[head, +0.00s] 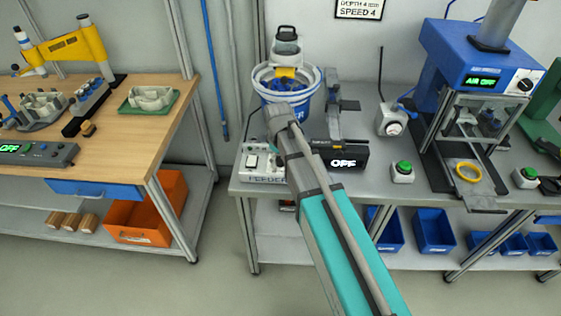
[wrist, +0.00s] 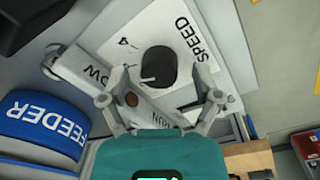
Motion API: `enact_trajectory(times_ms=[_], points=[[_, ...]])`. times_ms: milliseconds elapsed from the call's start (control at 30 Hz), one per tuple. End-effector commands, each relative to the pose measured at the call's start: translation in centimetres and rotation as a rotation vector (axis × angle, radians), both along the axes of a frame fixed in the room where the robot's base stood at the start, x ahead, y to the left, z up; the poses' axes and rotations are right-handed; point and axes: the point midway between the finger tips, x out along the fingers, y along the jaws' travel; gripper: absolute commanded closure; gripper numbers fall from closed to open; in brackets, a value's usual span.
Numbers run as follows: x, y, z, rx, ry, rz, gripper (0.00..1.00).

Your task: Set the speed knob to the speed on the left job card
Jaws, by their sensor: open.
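The speed knob (wrist: 158,66) is a round black knob on a white panel marked SPEED, in the wrist view. A white mark shows at its lower left edge, and the numeral 4 is printed on the panel to its upper left. My gripper (wrist: 160,73) is open, with one finger on each side of the knob; I cannot tell whether they touch it. In the head view my gripper (head: 274,146) is over the feeder box (head: 264,178), and the knob is hidden.
The blue-rimmed feeder bowl (head: 311,102) stands behind the arm. A black display (head: 344,155) reading OFF is to the right. A blue press (head: 482,70) and green buttons (head: 404,167) stand farther right. A wooden bench (head: 150,130) is on the left, across a gap.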

Motion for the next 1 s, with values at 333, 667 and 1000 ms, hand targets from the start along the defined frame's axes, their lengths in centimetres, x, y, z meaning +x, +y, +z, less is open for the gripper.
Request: enact_trajectory(times_ms=[333, 667, 1000], points=[[0.02, -0.02, -0.12, 0.000, 0.000, 0.000, 0.19], [0.01, -0.03, -0.12, 0.000, 0.000, 0.000, 0.74], [-0.01, -0.09, -0.13, -0.001, 0.001, -0.008, 1.00]])
